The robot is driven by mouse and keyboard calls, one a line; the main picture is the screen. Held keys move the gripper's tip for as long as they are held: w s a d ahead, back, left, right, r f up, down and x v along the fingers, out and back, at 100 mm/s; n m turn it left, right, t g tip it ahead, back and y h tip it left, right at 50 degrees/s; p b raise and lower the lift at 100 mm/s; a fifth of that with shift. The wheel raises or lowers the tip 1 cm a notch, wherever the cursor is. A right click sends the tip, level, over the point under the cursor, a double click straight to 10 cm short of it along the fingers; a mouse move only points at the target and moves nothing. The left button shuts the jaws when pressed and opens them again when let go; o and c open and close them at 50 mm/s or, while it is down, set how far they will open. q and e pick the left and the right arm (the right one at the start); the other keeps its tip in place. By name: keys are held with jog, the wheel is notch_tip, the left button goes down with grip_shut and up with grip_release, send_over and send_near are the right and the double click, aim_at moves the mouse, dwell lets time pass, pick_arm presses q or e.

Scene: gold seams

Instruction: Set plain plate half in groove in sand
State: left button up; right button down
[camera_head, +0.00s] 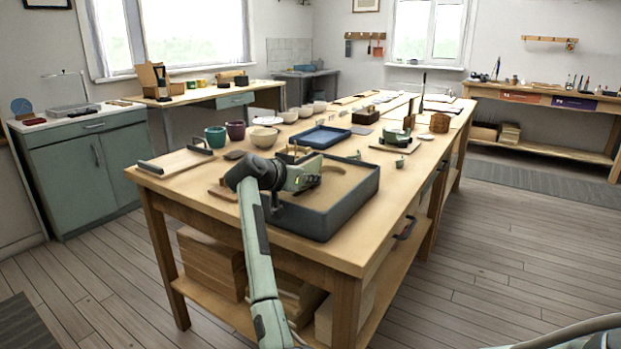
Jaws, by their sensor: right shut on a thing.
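The sand tray (353,212), a dark blue-grey box with tan sand (340,181) in it, stands at the near end of the long wooden table. My right gripper (314,181) is over the left part of the tray, low near the sand. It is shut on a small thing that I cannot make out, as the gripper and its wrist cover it. A faint curved line (366,182) shows in the sand to the right; I cannot tell whether it is the groove. I cannot pick out the plain plate half for certain. My left gripper is not in view.
A flat wooden board with dark handles (176,162) lies to the left. A blue tray (319,137) and a green device (396,138) are beyond the sand tray.

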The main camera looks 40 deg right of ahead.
aim_at(315, 158)
jog(key=shift+s+a+f, duration=0.1)
jog(key=shift+f, duration=0.45)
jog(key=c, duration=1.6)
grip_release()
jog(key=o, duration=0.6)
jog(key=shift+f, duration=0.1)
jog(key=shift+c, duration=0.2)
jog(key=shift+a, duration=0.1)
jog(key=shift+r, duration=0.8)
jog(key=shift+d+r, duration=0.2)
jog(key=shift+r, duration=2.45)
